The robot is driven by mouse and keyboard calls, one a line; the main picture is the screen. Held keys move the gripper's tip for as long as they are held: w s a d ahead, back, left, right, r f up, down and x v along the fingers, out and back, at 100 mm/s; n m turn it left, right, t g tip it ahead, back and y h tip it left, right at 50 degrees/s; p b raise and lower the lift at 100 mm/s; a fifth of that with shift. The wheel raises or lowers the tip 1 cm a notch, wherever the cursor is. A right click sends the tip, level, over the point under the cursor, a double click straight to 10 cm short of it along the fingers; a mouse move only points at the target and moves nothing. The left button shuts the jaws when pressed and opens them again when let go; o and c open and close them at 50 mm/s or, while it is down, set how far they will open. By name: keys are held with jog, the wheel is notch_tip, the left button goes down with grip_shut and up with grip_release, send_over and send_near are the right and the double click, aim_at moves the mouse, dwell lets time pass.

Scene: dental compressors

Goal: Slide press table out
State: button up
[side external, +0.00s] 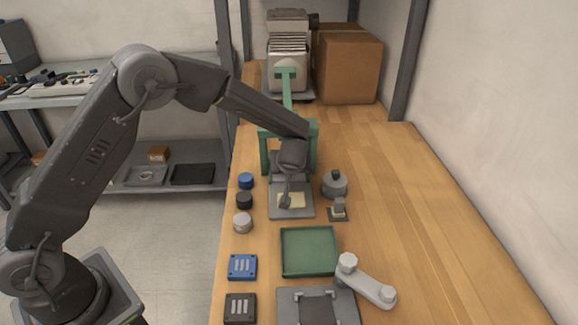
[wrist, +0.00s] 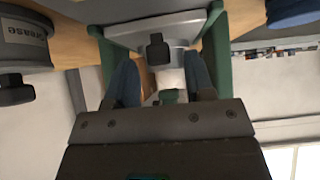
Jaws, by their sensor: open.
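The press table is a grey plate (side external: 277,210) with a cream pad on it, at the foot of the green press frame (side external: 264,137) in the side view. In the wrist view the grey plate (wrist: 190,27) lies between green uprights, with a dark square knob (wrist: 158,49) in front of it. My gripper (side external: 286,198) is low over the plate in the side view. In the wrist view its two fingers (wrist: 160,82) are apart, either side of the line to the knob. Nothing is held. Contact with the knob cannot be told.
Blue, black and white caps (side external: 243,222) stand left of the plate. A grey round pot (side external: 335,184) and a small grey block (side external: 339,210) stand right. A green tray (side external: 309,252) lies in front. The wooden bench (side external: 420,230) is clear at right.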

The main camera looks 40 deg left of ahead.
jog(key=shift+w+a+f, duration=0.3)
jog(key=shift+f, duration=0.15)
grip_shut()
jog(key=shift+s+d, duration=0.1)
dwell(0.3)
